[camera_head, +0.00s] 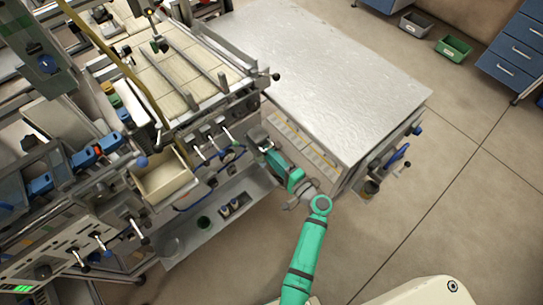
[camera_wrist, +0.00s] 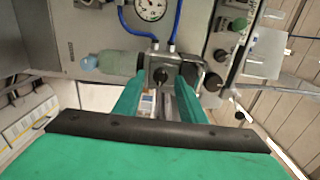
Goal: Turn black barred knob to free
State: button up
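In the wrist view, a small dark knob (camera_wrist: 160,74) sits on the front of a grey metal block, below a round dial gauge. It may be the black barred knob, but its bar and setting are too small to make out. The two teal fingers of my gripper (camera_wrist: 160,82) stand apart, one on each side of the knob, with a gap showing between them. I cannot tell how near the tips are to the block. In the head view, my gripper (camera_head: 264,143) is at the machine's side, and the knob there is hidden or too small to tell.
In the head view, a metal-topped table (camera_head: 335,75) stands close behind my arm.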

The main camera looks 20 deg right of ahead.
jog(key=v, duration=1)
jog(key=shift+s, duration=0.35)
jog(key=shift+d, duration=0.1)
jog(key=s+a+f+n+g+h, duration=0.2)
jog(key=s+a+f+g+h, duration=0.25)
jog(key=s+a+f, duration=0.6)
jog(key=s+a+r+n+g+h, duration=0.1)
jog(key=s+a+n+g+h, duration=0.2)
jog(key=s, duration=0.4)
jog(key=s+a+r+n+t, duration=0.2)
jog(key=r+n, duration=0.1)
jog(key=r, duration=0.4)
jog(key=s+a+r+n+t+y, duration=0.1)
jog(key=s+a+r+n+t, duration=0.1)
jog(key=r, duration=0.5)
jog(key=s+a+r+n+t, duration=0.2)
jog(key=s+a+r+n, duration=0.1)
jog(key=r, duration=0.4)
jog(key=shift+s+a+r+n, duration=0.3)
jog(key=shift+s+r+n, duration=0.05)
jog(key=shift+n, duration=0.25)
jog(key=shift+c, duration=0.2)
